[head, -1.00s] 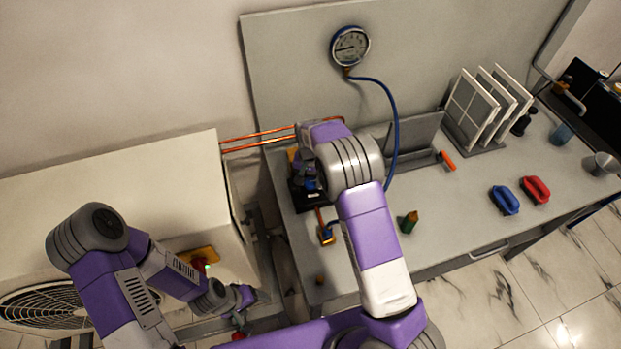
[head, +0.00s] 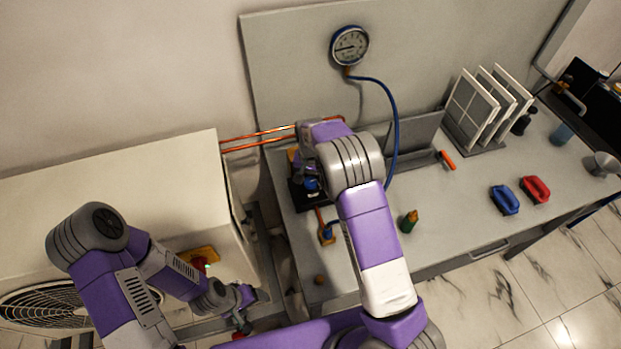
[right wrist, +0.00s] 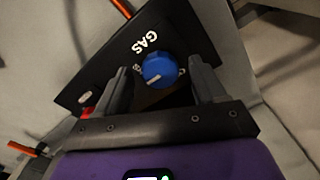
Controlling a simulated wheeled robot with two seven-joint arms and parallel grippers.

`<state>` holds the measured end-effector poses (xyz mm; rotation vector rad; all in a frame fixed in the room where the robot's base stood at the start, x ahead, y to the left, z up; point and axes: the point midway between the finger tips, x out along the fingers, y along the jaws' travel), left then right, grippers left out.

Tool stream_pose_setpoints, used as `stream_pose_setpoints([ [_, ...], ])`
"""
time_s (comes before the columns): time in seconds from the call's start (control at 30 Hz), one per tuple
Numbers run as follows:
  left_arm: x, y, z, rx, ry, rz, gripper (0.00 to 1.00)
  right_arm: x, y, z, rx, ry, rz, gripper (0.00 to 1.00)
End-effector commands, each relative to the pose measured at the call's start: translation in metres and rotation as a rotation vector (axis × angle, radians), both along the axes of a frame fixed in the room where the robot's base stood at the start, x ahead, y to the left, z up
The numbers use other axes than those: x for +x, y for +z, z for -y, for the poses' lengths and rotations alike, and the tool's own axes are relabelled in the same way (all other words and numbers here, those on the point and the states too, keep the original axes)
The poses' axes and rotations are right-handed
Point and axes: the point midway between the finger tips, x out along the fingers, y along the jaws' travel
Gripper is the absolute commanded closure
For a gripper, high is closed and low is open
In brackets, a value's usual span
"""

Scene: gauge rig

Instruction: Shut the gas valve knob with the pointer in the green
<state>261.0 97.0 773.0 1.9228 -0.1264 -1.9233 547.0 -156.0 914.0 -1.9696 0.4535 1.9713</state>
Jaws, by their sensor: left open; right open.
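The gas valve knob (right wrist: 159,70) is blue with a white mark and sits on a black panel (right wrist: 110,62) lettered GAS. My right gripper (right wrist: 158,78) is open, with one finger on each side of the knob; I cannot tell whether they touch it. In the head view my right arm hides most of this gripper, and the black valve box (head: 299,198) shows beside it. The round gauge (head: 350,46) hangs on the back panel, its dark pointer towards the left; a green band is too small to make out. My left gripper (head: 248,309) is open and empty, low beside the white cabinet.
A blue hose (head: 396,130) runs from the gauge down to the bench (head: 450,215). Copper pipes (head: 260,140) enter from the white cabinet (head: 110,190). A rack of panels (head: 483,110), blue and red handled blocks (head: 504,200) and a green-orange piece (head: 409,221) stand to the right.

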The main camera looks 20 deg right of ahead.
Motion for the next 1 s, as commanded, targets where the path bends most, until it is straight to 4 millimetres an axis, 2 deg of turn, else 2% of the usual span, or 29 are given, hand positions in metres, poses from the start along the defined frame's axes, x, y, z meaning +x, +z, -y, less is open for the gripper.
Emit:
stream_pose_setpoints([
  [0.3,0.0,0.005,0.0,0.0,0.0,0.0,0.28,0.001,0.052,0.0,0.001,-0.001,0.005,0.3],
  [0.43,0.0,0.007,0.0,0.0,0.0,0.0,0.28,0.001,0.067,0.0,0.001,-0.001,0.005,0.3],
  [0.57,0.0,0.007,0.0,0.0,0.0,0.0,0.28,0.0,0.073,0.0,0.0,-0.001,0.002,0.3],
  [1.0,0.0,0.007,0.0,0.0,0.0,0.0,0.28,0.0,0.072,0.0,0.0,-0.001,0.002,0.3],
])
